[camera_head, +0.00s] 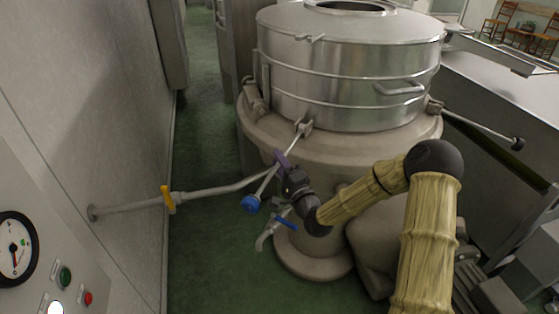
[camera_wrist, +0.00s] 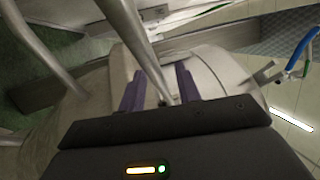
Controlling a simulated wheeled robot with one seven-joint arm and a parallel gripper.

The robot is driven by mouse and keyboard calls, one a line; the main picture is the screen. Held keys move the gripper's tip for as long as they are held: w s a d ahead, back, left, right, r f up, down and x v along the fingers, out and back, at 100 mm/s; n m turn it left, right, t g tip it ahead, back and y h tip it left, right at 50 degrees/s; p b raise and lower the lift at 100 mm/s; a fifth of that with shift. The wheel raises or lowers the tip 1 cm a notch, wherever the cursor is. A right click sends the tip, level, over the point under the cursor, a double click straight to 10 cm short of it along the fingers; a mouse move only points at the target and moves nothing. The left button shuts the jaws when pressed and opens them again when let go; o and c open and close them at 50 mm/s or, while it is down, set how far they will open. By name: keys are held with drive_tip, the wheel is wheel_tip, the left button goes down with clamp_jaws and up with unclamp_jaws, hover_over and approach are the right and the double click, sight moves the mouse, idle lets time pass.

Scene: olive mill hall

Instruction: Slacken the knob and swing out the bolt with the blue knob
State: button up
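The bolt (camera_head: 294,141) is a thin steel rod running from a bracket on the rim of the machine's base, slanting outward and down to the blue knob (camera_head: 251,203). My gripper (camera_head: 281,160) is at the rod, between bracket and knob. In the wrist view the rod (camera_wrist: 146,55) passes between the two purple fingers of my gripper (camera_wrist: 160,90), with gaps visible on both sides, so the fingers are open. The knob is out of the wrist view. Part of the rod is hidden behind my gripper in the head view.
The steel drum (camera_head: 345,75) stands on the beige base. A second bolt with a dark knob (camera_head: 518,143) sticks out right. A pipe with a yellow lever (camera_head: 168,199) runs left to the wall. A tap with a blue lever (camera_head: 286,224) is below. Green floor lies free at left.

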drive_tip(key=shift+c, duration=0.3)
clamp_jaws()
drive_tip(key=shift+r, duration=0.1)
wheel_tip(320, 180, up, 3)
drive_tip(key=m+h+p, duration=0.1)
drive_tip(key=m+p, duration=0.1)
drive_tip(key=shift+s+g+p, duration=0.1)
drive_tip(key=shift+g+p, duration=0.2)
drive_tip(key=shift+p, duration=0.1)
drive_tip(key=shift+f, duration=0.2)
drive_tip(key=shift+o, duration=0.3)
unclamp_jaws()
drive_tip(key=shift+s, duration=0.1)
